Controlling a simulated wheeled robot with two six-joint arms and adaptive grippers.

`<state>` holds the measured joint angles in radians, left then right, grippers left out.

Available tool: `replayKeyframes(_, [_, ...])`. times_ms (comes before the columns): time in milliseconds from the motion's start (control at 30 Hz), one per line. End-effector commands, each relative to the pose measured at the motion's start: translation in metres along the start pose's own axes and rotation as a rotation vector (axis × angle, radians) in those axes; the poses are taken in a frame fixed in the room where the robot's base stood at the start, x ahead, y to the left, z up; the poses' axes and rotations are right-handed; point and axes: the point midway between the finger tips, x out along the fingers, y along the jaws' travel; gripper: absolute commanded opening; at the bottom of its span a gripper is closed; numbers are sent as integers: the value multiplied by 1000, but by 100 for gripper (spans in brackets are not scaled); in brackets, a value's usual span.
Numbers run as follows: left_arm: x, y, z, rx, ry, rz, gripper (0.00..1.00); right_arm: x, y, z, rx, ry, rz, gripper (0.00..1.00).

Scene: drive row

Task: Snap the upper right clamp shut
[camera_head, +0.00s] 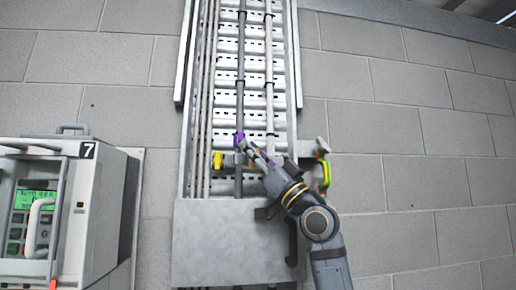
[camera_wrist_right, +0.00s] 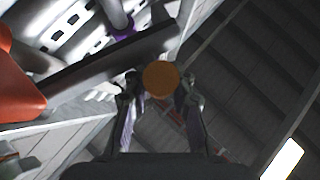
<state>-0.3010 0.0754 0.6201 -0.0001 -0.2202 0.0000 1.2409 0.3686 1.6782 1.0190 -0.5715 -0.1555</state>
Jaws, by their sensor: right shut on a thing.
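My right gripper (camera_head: 256,153) reaches up from the lower right to the cable ladder (camera_head: 299,70). In the wrist view my right gripper (camera_wrist_right: 160,88) has its two fingers on either side of a round brown knob (camera_wrist_right: 160,77), shut on it. A dark bar (camera_wrist_right: 110,62) runs diagonally close behind the knob; whether they are joined is unclear. A purple piece (camera_head: 239,138) sits on a dark vertical cable just above the fingertips; a purple ring (camera_wrist_right: 124,28) shows in the wrist view. I cannot make out the upper right clamp's shape or state. My left gripper is out of view.
A yellow piece (camera_head: 218,161) is left of the fingers. A yellow-green loop (camera_head: 325,173) hangs at a bracket on the right. A grey plate (camera_head: 225,245) covers the ladder's lower part. A cabinet (camera_head: 88,220) marked 7 stands left. An orange-red part (camera_wrist_right: 18,90) is near the wrist.

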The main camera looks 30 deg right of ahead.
Motion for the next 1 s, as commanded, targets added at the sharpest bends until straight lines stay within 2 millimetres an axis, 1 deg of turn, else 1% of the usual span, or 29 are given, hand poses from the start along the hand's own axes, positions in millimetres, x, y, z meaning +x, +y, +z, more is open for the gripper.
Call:
replayKeyframes(233, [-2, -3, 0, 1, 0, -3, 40, 2, 2, 4, 4, -4, 1, 0])
replayKeyframes(700, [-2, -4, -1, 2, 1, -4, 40, 2, 3, 6, 4, -7, 1, 0])
replayKeyframes(733, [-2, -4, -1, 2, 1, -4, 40, 2, 3, 6, 4, -7, 1, 23])
replayKeyframes(900, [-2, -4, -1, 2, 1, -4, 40, 2, 3, 5, 3, -5, 1, 46])
replayKeyframes(1000, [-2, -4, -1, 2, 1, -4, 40, 3, 3, 5, 2, -4, 1, 47])
